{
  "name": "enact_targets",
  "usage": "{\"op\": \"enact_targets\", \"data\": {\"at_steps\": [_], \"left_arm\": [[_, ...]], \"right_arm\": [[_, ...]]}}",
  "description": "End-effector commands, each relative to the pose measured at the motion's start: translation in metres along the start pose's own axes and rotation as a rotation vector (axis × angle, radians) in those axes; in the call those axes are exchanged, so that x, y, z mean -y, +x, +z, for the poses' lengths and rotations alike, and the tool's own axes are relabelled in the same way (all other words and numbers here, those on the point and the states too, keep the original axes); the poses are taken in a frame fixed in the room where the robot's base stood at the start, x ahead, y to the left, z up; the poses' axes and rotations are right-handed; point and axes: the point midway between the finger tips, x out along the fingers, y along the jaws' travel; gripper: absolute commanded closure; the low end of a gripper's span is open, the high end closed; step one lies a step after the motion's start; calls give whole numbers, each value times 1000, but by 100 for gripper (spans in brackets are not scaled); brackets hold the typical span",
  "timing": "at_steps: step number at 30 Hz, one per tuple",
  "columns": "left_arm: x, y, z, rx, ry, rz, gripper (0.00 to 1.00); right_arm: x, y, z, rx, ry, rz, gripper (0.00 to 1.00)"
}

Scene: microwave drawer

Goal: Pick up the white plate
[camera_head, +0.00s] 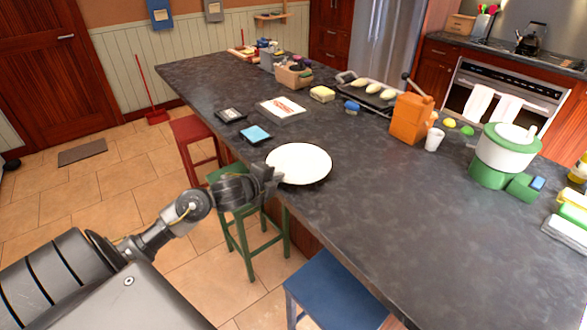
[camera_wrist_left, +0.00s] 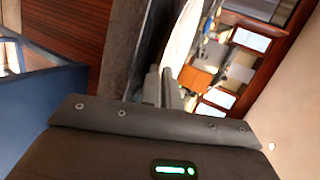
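The white plate (camera_head: 299,163) is round and lies flat on the dark stone counter near its left edge. It also shows as a narrow white shape in the left wrist view (camera_wrist_left: 181,38). My left gripper (camera_head: 271,176) is at the plate's near-left rim, over the counter edge. Its two fingers (camera_wrist_left: 163,88) stand a little apart in the left wrist view, with the plate's rim just beyond or between them. I cannot tell whether they touch it. My right gripper is not in view.
The counter (camera_head: 365,215) is bare to the right of the plate. A blue-topped item (camera_head: 255,134) lies behind the plate. An orange container (camera_head: 411,118), a white cup (camera_head: 434,139) and a green-and-white pot (camera_head: 506,148) stand farther right. Green (camera_head: 240,190) and blue (camera_head: 335,293) stools stand below the edge.

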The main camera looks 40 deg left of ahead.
Motion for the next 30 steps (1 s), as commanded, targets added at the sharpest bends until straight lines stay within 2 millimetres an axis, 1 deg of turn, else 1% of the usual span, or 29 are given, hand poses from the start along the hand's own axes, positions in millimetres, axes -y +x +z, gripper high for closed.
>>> {"op": "enact_targets", "data": {"at_steps": [5,8,11,12,14,18,21,23,28,29,30], "left_arm": [[3,-1,0,0,0,-2,100],[10,-4,0,0,2,-3,100],[24,-10,0,0,5,-6,100],[32,-13,1,1,8,-7,100],[40,-28,-3,-1,9,-4,100],[60,-66,-10,0,11,-2,100],[70,-87,-15,-1,8,-1,100],[64,-98,-18,-1,6,2,100],[65,-128,-26,-1,4,2,100],[66,-132,-28,-3,2,2,100],[69,-134,-29,-5,-8,2,100]], "right_arm": [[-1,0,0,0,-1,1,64],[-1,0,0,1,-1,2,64],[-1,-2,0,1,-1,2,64],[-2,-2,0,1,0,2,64],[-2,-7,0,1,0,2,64],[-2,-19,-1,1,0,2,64],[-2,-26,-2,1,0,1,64],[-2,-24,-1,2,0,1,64],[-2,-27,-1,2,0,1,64],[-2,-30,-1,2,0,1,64],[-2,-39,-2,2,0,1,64]]}}
